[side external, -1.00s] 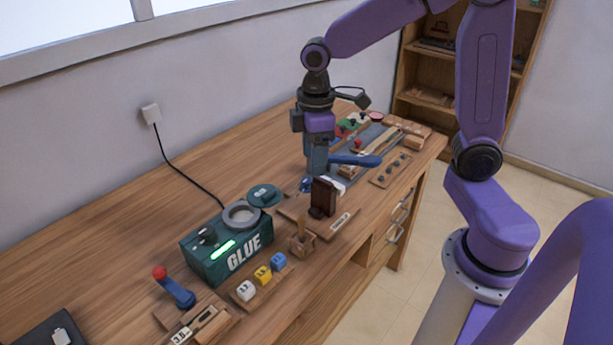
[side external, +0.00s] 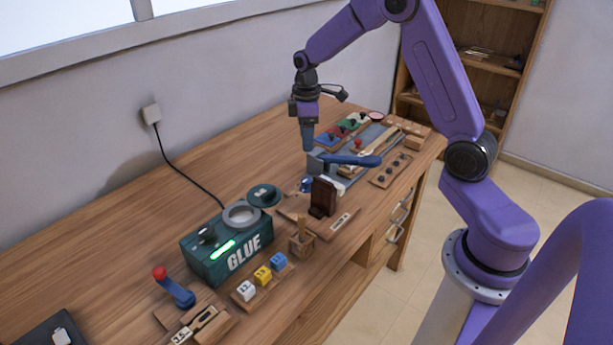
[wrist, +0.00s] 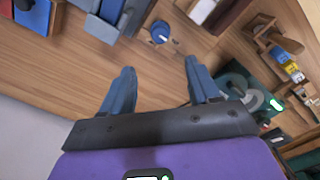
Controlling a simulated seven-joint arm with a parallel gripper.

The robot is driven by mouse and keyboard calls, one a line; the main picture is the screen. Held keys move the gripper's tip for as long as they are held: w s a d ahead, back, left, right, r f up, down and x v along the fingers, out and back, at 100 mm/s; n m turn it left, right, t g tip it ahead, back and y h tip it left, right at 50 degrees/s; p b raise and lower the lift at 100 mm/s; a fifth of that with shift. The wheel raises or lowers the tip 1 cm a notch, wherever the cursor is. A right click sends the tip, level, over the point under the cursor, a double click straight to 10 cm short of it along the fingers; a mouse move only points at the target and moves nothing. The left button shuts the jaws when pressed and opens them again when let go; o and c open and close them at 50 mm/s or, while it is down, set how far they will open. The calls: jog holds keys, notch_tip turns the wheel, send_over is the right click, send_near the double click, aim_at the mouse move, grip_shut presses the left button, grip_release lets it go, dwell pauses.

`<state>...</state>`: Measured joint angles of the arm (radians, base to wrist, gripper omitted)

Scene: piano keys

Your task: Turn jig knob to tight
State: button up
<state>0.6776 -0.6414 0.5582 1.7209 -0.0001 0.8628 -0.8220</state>
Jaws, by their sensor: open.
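A round blue knob (wrist: 160,32) with a pale pointer mark shows in the wrist view, on a wooden board beside grey-blue jig parts (wrist: 112,14). In the side view a small blue knob (side external: 306,184) sits left of the dark brown upright block; it appears to be the same one. My gripper (wrist: 159,66) is open and empty, its two blue fingers apart, with the knob beyond the fingertips and roughly between them. In the side view my gripper (side external: 308,149) points down above the bench, apart from the knob. The knob's setting is too small to read.
A blue lever handle (side external: 355,160) sticks out to the right, close to my gripper. The dark brown block (side external: 323,198) stands near the knob. The green glue box (side external: 228,250) and its round lid (side external: 264,195) are nearer the camera. The bench along the wall is clear.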

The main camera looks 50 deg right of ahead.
aim_at(306, 180)
notch_tip(306, 180, down, 14)
jog(key=shift+r, duration=0.15)
dwell(0.3)
jog(key=c, duration=1)
